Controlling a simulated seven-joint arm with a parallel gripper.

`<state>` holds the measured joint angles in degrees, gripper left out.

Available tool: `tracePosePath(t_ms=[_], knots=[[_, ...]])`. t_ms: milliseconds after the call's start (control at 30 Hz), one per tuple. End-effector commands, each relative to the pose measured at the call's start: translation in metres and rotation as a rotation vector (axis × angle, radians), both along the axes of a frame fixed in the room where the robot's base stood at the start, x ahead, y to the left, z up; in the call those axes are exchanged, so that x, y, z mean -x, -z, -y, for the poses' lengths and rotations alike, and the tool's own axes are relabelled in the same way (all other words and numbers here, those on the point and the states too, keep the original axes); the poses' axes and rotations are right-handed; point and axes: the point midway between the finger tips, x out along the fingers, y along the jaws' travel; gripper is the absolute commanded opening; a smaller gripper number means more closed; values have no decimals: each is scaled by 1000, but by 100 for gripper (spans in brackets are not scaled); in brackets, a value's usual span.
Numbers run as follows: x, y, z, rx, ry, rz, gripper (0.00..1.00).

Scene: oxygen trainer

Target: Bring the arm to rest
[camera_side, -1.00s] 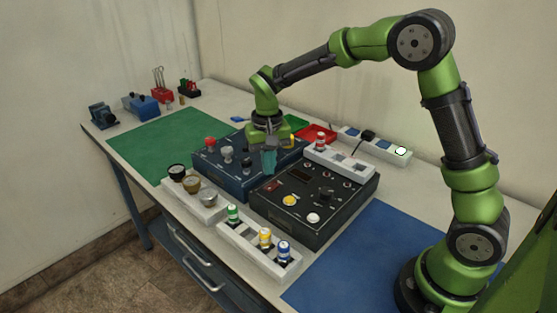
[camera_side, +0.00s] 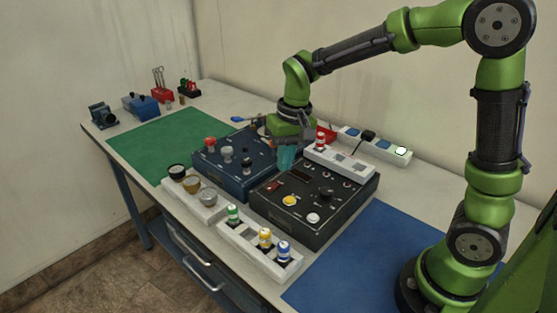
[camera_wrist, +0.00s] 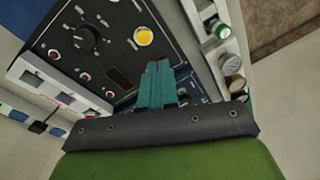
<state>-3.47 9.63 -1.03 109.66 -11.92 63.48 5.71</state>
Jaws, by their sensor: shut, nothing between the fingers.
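My gripper (camera_side: 286,157) hangs from the green arm above the gap between the blue control box (camera_side: 228,168) and the black control box (camera_side: 318,212). Its teal fingers are together, with nothing between them. In the wrist view my gripper (camera_wrist: 160,68) also shows its two teal fingers closed, pointing toward the black box (camera_wrist: 100,45) with its yellow button and black knob. The fingers appear apart from both boxes.
A white rack (camera_side: 262,252) with green, yellow and blue capped bottles stands in front. Another rack (camera_side: 196,200) holds round jars. A white block (camera_side: 340,163) and a power strip (camera_side: 378,147) stand behind. The green mat (camera_side: 160,142) and blue mat (camera_side: 350,265) are bare.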

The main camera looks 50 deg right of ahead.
Motion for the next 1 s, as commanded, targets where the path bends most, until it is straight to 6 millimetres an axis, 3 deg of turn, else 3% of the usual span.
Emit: tracePosePath(t_ms=[200, 500, 667, 1000], knots=[[65, -42, -2, -48, -38, 186, 0], [135, -66, -3, -80, -45, 424, 0], [149, -76, -2, -84, -37, 494, 0], [150, -82, -2, -82, -35, 519, 0]])
